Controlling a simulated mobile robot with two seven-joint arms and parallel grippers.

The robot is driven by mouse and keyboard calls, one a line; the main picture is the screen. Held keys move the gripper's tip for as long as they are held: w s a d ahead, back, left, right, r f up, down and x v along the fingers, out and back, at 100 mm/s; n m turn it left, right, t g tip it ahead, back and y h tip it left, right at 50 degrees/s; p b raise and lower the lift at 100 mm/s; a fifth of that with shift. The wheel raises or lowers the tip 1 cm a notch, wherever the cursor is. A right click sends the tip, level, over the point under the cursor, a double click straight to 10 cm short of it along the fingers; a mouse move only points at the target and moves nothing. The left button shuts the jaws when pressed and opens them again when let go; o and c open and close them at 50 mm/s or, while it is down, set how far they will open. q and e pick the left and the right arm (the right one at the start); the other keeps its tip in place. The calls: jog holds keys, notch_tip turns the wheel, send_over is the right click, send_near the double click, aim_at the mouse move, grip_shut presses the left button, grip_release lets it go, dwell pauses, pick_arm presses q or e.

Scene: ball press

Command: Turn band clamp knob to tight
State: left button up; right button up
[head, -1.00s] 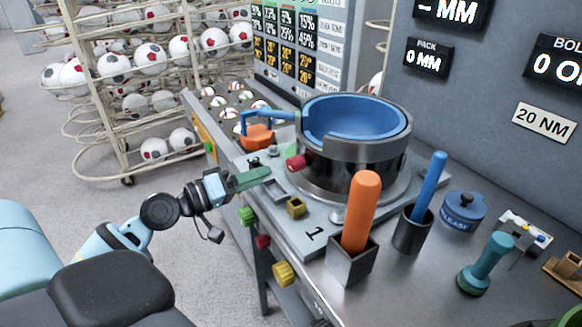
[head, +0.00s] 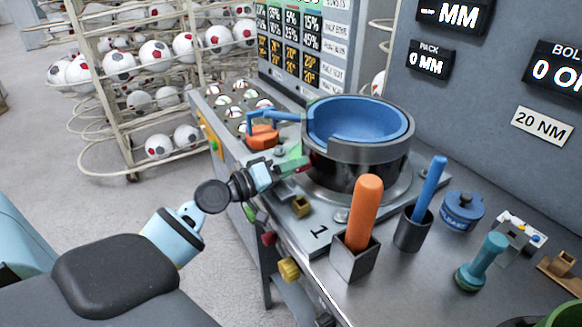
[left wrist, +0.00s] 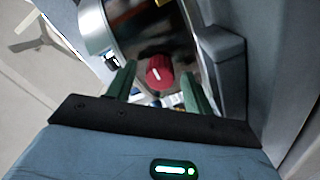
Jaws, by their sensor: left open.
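The red band clamp knob (head: 305,166) sits on the left side of the metal band clamp (head: 345,151), which wraps the blue-lined bowl (head: 360,118). It is largely hidden behind my fingers in the head view. My left gripper (head: 297,163) is right at the knob, coming from the left. In the left wrist view the red knob (left wrist: 160,72) lies between the two green fingers of my open left gripper (left wrist: 159,72), with gaps visible on both sides. A pale line shows on the knob's face. My right gripper is not in view.
An orange handle (head: 365,210) stands in a square holder and a blue handle (head: 430,185) in a round cup, right of the clamp. An orange block with a blue lever (head: 263,135) lies behind my gripper. A ball rack (head: 130,80) stands at the back left.

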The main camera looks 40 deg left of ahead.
pick_arm(q)
jog(key=shift+c, duration=0.4)
jog(key=c, duration=0.9)
